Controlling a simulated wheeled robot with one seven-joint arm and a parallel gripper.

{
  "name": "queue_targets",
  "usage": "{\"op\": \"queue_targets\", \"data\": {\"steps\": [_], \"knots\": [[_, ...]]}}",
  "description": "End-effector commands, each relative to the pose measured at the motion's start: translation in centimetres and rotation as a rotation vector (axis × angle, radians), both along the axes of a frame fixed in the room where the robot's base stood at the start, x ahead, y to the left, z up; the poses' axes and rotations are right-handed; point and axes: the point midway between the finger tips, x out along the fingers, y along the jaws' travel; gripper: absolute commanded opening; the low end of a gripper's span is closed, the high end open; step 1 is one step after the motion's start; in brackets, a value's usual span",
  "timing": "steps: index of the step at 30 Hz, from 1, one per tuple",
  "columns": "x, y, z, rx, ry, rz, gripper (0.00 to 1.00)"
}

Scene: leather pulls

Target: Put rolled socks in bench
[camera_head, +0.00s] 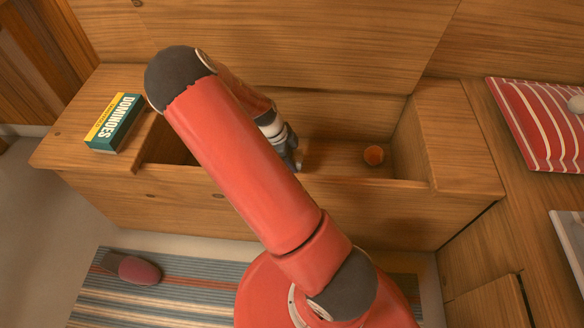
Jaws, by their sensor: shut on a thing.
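The wooden bench (110,190) stands open ahead of me, its lid raised at the back. My gripper (297,163) is lowered at the bench's open compartment, near its middle. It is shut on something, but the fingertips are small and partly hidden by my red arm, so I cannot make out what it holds. My arm hides part of the left of the compartment.
A dominoes box (115,122) lies on the bench's left end. A red striped cushion (535,125) lies on the wooden surface at the right, with a pale flat thing (572,235) nearer me. A dark pink slipper (132,268) lies on the striped rug (165,305).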

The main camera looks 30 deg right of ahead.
Motion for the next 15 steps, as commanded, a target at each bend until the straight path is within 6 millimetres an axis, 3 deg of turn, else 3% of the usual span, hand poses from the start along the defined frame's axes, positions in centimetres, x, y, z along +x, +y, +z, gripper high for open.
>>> {"op": "queue_targets", "data": {"steps": [10, 15], "knots": [[0.0, 0.0, -4.1, 0.0, 0.001, 0.0, 0.3], [0.0, 0.0, -4.5, 0.001, -0.002, -0.001, 0.3]]}}
